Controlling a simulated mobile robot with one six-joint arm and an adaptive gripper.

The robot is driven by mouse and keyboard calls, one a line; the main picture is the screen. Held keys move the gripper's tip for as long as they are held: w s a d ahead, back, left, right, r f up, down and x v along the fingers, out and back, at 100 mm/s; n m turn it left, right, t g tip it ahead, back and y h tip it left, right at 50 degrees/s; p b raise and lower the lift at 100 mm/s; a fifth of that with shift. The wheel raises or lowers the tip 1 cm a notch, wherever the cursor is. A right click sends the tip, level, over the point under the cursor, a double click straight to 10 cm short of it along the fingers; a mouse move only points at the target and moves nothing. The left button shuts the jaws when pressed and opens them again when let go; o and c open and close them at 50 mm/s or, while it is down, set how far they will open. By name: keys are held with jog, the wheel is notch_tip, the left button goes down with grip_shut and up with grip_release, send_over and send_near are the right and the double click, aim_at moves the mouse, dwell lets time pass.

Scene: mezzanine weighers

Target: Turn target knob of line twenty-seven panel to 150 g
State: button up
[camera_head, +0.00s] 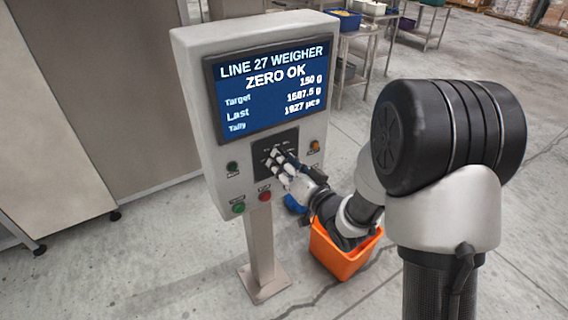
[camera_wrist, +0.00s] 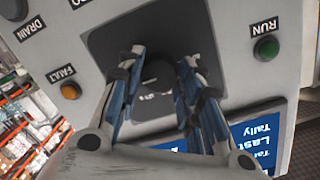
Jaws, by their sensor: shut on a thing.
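The line 27 weigher panel (camera_head: 190,75) is a light grey box on a post. Its blue screen (camera_head: 268,88) reads ZERO OK, Target 150 g, with Last and Tally lines below. The dark target knob (camera_wrist: 158,74) sits on a black plate in the wrist view, between my fingers; in the head view my fingers cover it. My gripper (camera_head: 279,158) is at the plate below the screen, and in the wrist view my gripper (camera_wrist: 160,82) is shut on the knob. The knob's pointer is not clear.
Lamps and buttons flank the plate: green RUN (camera_wrist: 266,47), orange FAULT (camera_wrist: 70,90), and green (camera_head: 238,208) and red (camera_head: 265,196) low on the panel. An orange bin (camera_head: 342,262) stands on the floor beneath my arm. Steel tables (camera_head: 362,34) stand behind.

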jog(key=o, duration=1.1)
jog(key=shift+c, duration=0.2)
jog(key=v, duration=0.7)
jog(key=shift+s, duration=0.25)
jog(key=shift+d, duration=0.15)
